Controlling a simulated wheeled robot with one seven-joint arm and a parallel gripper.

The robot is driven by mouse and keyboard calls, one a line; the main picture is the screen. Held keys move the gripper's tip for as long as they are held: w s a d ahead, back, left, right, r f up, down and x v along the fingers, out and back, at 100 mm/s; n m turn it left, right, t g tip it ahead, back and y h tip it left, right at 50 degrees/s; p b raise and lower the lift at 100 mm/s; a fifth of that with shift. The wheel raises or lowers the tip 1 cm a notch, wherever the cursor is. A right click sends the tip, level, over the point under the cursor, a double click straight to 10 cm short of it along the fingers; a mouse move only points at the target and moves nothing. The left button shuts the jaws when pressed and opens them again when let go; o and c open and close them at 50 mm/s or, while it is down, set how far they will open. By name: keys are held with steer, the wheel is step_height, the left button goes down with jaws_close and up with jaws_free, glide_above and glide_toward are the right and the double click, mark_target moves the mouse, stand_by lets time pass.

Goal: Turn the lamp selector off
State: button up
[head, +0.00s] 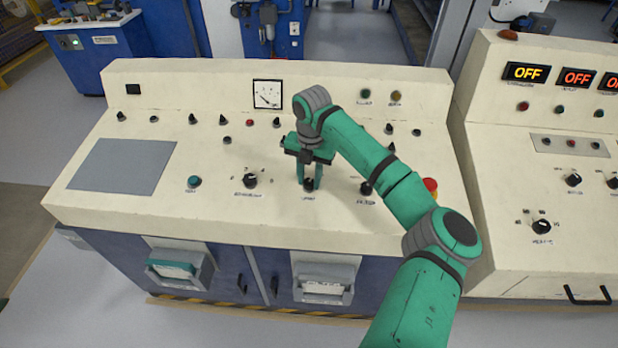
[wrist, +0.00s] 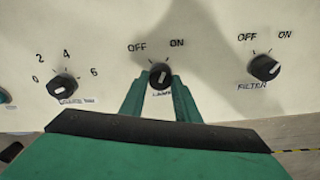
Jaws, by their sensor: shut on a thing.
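The lamp selector (wrist: 160,76) is a black round knob with a white mark, below the printed words OFF and ON on the cream panel. The mark is small, and I cannot tell surely which word it points to. In the head view the lamp selector (head: 309,186) is at the middle front of the console, largely covered by my fingers. My gripper (head: 310,181) points down at it, its green fingers on either side of the knob and shut on it. In the wrist view the fingers of my gripper (wrist: 160,88) flank the knob.
A numbered knob (wrist: 62,86) is left of the lamp selector, and a filter knob (wrist: 264,68) with OFF and ON is to its right. A red button (head: 430,185) is farther right. A second console (head: 530,170) has lit OFF displays. Panel around the knobs is flat.

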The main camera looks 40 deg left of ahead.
mark_target(306, 182)
steer(key=n, duration=0.6)
steer(key=shift+r, duration=0.1)
steer(key=shift+n+t+h, duration=0.3)
steer(key=shift+n, duration=2.4)
steer(key=o, duration=1)
steer(key=shift+o, duration=0.2)
step_height(306, 182, up, 11)
steer(key=shift+s+a, duration=0.25)
steer(key=shift+s, duration=0.1)
